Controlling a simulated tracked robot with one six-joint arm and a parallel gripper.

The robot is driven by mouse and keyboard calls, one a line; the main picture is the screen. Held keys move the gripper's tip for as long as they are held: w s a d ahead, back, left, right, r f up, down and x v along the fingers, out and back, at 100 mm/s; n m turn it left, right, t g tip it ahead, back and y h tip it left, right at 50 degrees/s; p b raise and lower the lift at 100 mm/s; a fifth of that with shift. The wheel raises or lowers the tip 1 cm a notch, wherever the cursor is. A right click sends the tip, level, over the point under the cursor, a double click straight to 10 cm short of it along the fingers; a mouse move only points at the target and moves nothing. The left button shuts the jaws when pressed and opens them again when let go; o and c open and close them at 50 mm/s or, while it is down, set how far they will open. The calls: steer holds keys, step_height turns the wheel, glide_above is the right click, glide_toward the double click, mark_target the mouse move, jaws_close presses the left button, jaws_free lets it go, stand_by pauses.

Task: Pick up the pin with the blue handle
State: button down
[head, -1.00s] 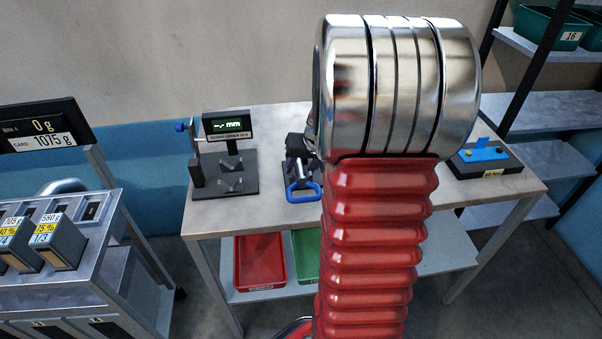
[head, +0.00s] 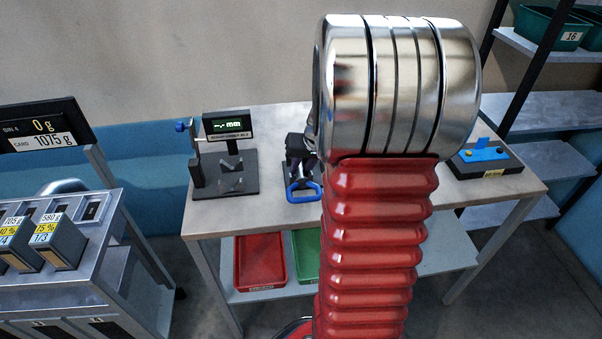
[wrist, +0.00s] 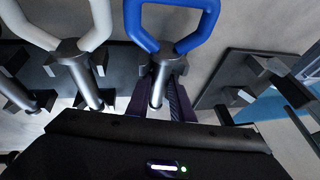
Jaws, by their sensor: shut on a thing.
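The pin with the blue handle (head: 304,191) lies on the workbench's dark stand, its handle loop toward the near edge. In the wrist view its blue handle (wrist: 172,45) is at the top and its metal shank runs down between my fingers. My gripper (wrist: 161,98) is shut on that shank just behind the handle's collar. In the head view my gripper (head: 300,160) is partly hidden behind my arm. I cannot tell whether the pin is clear of its rest.
A pin with a white handle (wrist: 75,45) lies close to the left in the wrist view. A gauge with a display (head: 228,125) stands left of my gripper. A black box with a blue top (head: 484,157) sits at the right. Red (head: 259,262) and green (head: 306,255) trays are below.

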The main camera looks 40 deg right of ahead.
mark_target(301, 168)
steer(key=shift+d+r, duration=0.1)
steer(key=shift+d, duration=0.05)
step_height(301, 168, up, 10)
stand_by(0.7)
steer(key=shift+a, duration=0.2)
stand_by(1.0)
